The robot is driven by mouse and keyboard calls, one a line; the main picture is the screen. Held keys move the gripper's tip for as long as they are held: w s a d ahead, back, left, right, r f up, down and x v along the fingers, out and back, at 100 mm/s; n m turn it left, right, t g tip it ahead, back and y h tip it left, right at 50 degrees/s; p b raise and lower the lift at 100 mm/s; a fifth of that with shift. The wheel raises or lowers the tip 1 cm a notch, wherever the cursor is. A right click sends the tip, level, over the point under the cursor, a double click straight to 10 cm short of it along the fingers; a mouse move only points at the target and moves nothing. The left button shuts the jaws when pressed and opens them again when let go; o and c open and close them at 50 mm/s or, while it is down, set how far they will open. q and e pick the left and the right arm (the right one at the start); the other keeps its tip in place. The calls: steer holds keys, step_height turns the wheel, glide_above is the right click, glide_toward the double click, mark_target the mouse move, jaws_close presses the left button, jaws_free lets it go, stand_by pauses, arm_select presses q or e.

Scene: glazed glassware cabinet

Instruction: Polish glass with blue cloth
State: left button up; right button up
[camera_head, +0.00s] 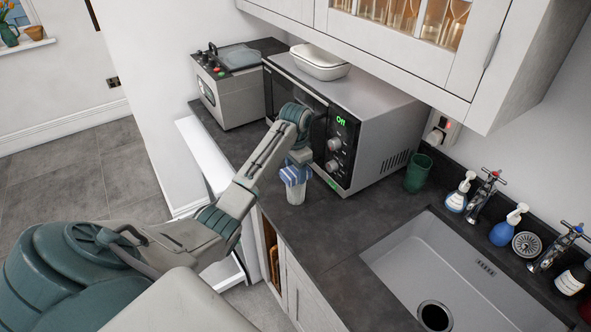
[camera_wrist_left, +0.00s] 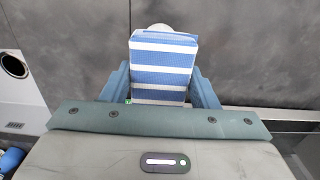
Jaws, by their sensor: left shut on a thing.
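A blue cloth with white stripes (camera_head: 295,174) is held in my left gripper (camera_head: 296,166) over the counter, in front of the microwave. The cloth also shows large in the left wrist view (camera_wrist_left: 163,65), between the two fingers. A pale, clear glass (camera_head: 296,193) shows just below the cloth in the head view. The cloth seems to touch or cover its upper part, but I cannot tell how far. A pale round edge (camera_wrist_left: 160,28) shows beyond the cloth in the wrist view. My right gripper is not in view.
The microwave (camera_head: 375,117) stands right behind the gripper, with a white dish (camera_head: 319,64) on top. A green cup (camera_head: 418,174) is to its right. The sink (camera_head: 455,262), taps and bottles are further right. The glazed cabinet (camera_head: 405,18) with glasses hangs above. Dark counter (camera_head: 335,222) in front is clear.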

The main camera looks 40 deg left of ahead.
arm_select(q)
steer(key=shift+a, duration=1.1)
steer(key=shift+d, duration=2.2)
steer(key=shift+a, duration=2.2)
steer(key=shift+s+d+f, duration=0.1)
steer(key=shift+d, duration=2.1)
steer(key=shift+a, duration=2.2)
